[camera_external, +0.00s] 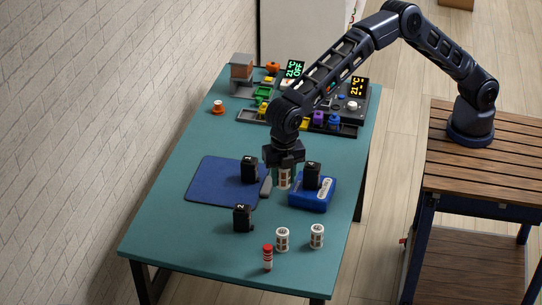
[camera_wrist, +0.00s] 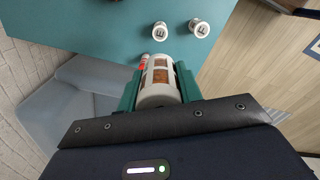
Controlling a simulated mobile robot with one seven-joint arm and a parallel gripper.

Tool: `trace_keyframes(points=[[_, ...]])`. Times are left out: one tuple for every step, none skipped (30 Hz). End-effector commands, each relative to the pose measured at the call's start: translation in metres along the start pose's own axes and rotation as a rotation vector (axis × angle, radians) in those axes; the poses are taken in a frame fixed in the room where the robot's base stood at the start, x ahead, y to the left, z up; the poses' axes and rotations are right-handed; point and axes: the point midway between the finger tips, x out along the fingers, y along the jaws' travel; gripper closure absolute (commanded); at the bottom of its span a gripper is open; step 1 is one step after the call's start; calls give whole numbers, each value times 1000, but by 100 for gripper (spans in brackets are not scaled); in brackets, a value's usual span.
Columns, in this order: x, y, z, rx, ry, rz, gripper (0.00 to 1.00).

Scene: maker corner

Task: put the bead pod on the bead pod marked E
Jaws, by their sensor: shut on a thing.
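My gripper (camera_external: 284,178) points down over the middle of the teal table and is shut on a white bead pod (camera_external: 284,180) with brown windows. In the wrist view, the held bead pod (camera_wrist: 160,82) lies between the teal fingers of my gripper (camera_wrist: 159,85). Two similar white pods stand upright near the table's front, a left pod (camera_external: 282,239) and a right pod (camera_external: 317,235), apart from the held one. In the wrist view the left pod (camera_wrist: 160,31) and right pod (camera_wrist: 198,28) show dark letters on top; the right one looks like E, the left one is unclear.
A red-and-white tube (camera_external: 267,258) stands by the left pod. Trays and displays fill the back. Front left table is clear.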

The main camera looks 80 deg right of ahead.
Motion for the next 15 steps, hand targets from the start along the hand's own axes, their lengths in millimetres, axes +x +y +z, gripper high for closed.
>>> trace_keyframes(points=[[11,0,0,0,-1,-2,88],[17,-1,0,0,-1,-2,88],[26,-1,0,-1,-1,-3,88],[33,-1,0,-1,-1,-2,88],[40,-1,0,-1,-1,-3,88],[48,-1,0,0,-1,-3,88],[55,0,0,0,-1,-2,88],[61,-1,0,0,-1,-2,88],[70,-1,0,0,-1,-2,88],[76,-1,0,0,-1,-2,88],[83,-1,0,0,-1,-2,88],[92,-1,0,-1,-1,-3,88],[98,-1,0,-1,-1,-1,88],[104,-1,0,-1,0,-1,88],[111,-1,0,-1,0,-1,88]])
